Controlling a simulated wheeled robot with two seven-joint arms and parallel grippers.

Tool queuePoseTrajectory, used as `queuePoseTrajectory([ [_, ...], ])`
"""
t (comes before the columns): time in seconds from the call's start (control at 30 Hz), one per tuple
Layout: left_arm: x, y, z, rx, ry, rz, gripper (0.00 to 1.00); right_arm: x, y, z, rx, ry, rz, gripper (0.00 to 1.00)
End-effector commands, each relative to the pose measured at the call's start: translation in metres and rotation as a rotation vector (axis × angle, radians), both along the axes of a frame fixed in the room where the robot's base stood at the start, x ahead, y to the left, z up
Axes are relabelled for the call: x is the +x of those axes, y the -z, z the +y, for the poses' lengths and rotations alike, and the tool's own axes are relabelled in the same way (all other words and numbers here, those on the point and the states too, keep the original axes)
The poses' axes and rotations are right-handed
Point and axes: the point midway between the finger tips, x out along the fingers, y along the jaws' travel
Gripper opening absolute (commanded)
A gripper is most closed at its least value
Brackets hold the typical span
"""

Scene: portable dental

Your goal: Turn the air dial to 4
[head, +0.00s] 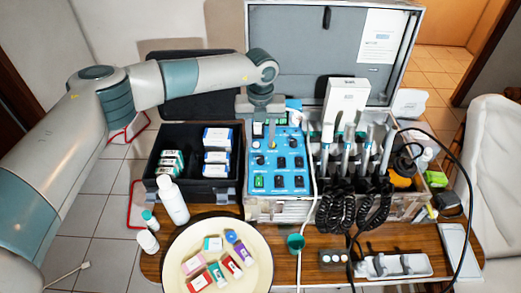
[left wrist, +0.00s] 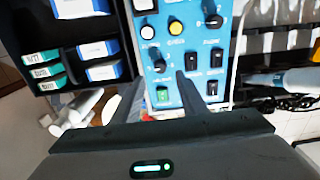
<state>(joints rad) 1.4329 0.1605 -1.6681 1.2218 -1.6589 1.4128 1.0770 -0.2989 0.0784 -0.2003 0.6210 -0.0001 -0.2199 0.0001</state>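The blue control panel (head: 283,183) stands in the middle of the open case, with black dials, rocker switches and buttons. A lower-left dial (left wrist: 159,66) and an upper-right dial (left wrist: 213,20) show in the left wrist view with white numbers around them. The labels are too blurred to tell which is the air dial, and the pointer settings are unclear. My left gripper (head: 265,124) is over the upper part of the panel, pointing down. In the left wrist view its two dark fingers (left wrist: 160,98) are apart with nothing between them. My right gripper is not in view.
A black box (head: 193,195) with small cartons is left of the panel. Handpieces with coiled black cords (head: 350,205) stand close on the right. A white bottle (head: 173,200) and a round tray (head: 180,245) are in front. The open lid (head: 300,50) rises behind.

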Motion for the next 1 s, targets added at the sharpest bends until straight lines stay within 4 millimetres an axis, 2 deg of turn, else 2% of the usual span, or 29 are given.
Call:
queuePoseTrajectory([
  [0.1, -0.002, 0.019, 0.0, 0.001, 0.001, 0.004, 0.39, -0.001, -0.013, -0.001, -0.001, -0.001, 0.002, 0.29],
  [0.4, -0.001, 0.062, 0.0, 0.001, 0.0, 0.002, 0.39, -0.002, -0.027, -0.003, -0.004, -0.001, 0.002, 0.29],
  [0.6, 0.0, 0.073, 0.0, 0.001, 0.001, 0.0, 0.39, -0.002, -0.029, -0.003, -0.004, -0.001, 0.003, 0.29],
  [0.87, 0.0, 0.074, 0.0, 0.001, 0.001, 0.0, 0.39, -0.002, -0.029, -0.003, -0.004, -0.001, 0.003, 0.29],
  [0.9, 0.0, 0.074, 0.0, 0.001, 0.001, 0.0, 0.37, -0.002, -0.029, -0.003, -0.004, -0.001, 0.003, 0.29],
  [1.0, 0.0, 0.074, 0.0, 0.001, 0.001, 0.0, 0.13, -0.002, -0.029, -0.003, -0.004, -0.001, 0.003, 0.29],
])
